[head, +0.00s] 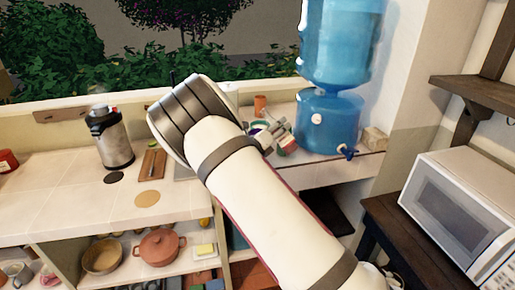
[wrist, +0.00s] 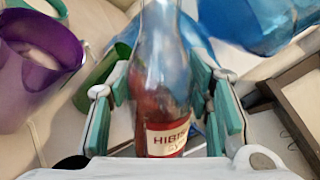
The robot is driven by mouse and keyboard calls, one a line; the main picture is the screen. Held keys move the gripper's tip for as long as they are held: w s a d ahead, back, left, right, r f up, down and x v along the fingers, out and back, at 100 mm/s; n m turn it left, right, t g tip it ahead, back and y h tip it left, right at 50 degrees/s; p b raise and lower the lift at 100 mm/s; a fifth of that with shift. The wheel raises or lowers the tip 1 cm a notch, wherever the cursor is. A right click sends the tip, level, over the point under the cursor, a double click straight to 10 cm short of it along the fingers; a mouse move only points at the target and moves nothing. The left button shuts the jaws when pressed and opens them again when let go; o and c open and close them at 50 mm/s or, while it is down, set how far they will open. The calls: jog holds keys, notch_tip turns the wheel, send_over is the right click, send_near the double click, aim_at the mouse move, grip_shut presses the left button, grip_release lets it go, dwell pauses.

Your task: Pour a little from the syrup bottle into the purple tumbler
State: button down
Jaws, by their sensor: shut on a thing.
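My gripper (wrist: 165,92) is shut on the syrup bottle (wrist: 160,60), a clear glass bottle with red liquid and a cream label that begins "HIBIS". Teal pads press on both its sides. The purple tumbler (wrist: 38,65) is at the upper left of the wrist view, apart from the bottle, with its open mouth showing. In the head view my gripper (head: 272,138) is small and partly behind my arm, near the blue water dispenser. The purple tumbler (head: 257,129) is barely visible there. I cannot tell the bottle's exact tilt.
A green cup (wrist: 97,78) stands close behind the bottle and tumbler. The blue water dispenser (head: 325,122) is just right of my gripper. A terracotta cup (head: 260,102) stands behind. A steel flask (head: 110,140) and a microwave (head: 455,205) are farther off.

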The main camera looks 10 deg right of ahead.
aim_at(269, 125)
jog(key=shift+w+a+m, duration=0.1)
jog(key=shift+w+m, duration=0.1)
jog(key=shift+m, duration=0.5)
jog(key=m, duration=0.1)
jog(key=w+a+m, duration=0.1)
jog(key=m, duration=0.1)
jog(key=w+a+m, duration=0.1)
jog(key=m, duration=0.1)
jog(key=shift+w+r, duration=0.15)
jog(key=shift+r, duration=0.15)
jog(key=shift+r, duration=0.1)
